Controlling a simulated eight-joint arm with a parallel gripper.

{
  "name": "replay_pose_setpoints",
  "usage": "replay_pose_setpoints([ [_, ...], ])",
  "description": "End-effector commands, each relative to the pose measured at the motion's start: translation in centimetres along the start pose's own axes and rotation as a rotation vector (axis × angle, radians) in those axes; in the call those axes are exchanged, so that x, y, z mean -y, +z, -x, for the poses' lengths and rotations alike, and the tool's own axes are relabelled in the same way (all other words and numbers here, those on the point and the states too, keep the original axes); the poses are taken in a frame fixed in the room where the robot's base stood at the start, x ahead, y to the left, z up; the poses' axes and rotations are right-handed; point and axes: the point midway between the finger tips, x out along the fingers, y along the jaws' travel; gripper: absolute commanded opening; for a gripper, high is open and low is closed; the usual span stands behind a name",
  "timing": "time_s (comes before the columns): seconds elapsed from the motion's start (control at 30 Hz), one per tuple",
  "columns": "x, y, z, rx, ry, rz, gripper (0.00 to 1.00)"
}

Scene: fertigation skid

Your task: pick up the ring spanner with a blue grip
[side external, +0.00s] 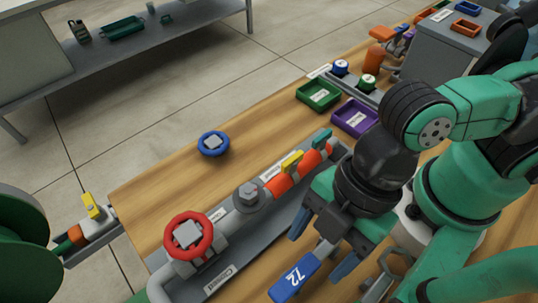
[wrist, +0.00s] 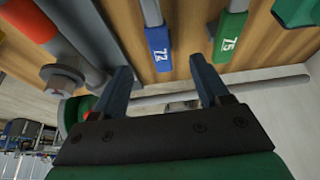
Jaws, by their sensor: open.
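The ring spanner with a blue grip (side external: 294,278) lies on the wooden bench at the front, its grip marked 72. Its grey shaft runs up under my gripper, and its ring end is hidden in the side view. The blue grip also shows in the wrist view (wrist: 158,47), at the top middle. My gripper (side external: 321,246) is open and empty, with its two blue-grey fingers pointing down above the spanner. In the wrist view the grip appears between the fingertips (wrist: 160,64); I cannot tell the height gap.
A spanner with a green grip (wrist: 230,36), marked 75, lies beside the blue one. A grey pipe tray (side external: 240,272) with a red handwheel (side external: 189,237) runs along the left. Green (side external: 318,95) and purple (side external: 355,118) bins stand behind. Bench around the blue handwheel (side external: 213,143) is clear.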

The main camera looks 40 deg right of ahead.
Motion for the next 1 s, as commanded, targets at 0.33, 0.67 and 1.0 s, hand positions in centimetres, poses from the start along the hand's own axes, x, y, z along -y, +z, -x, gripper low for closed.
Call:
replay_pose_setpoints([
  [0.33, 0.0, 0.0, -2.2, -0.001, 0.001, -0.002, 0.68],
  [0.67, -0.1, -0.1, -3.9, -0.001, 0.002, -0.002, 0.68],
  [1.0, 0.0, 0.1, -4.8, -0.001, 0.002, -0.003, 0.68],
])
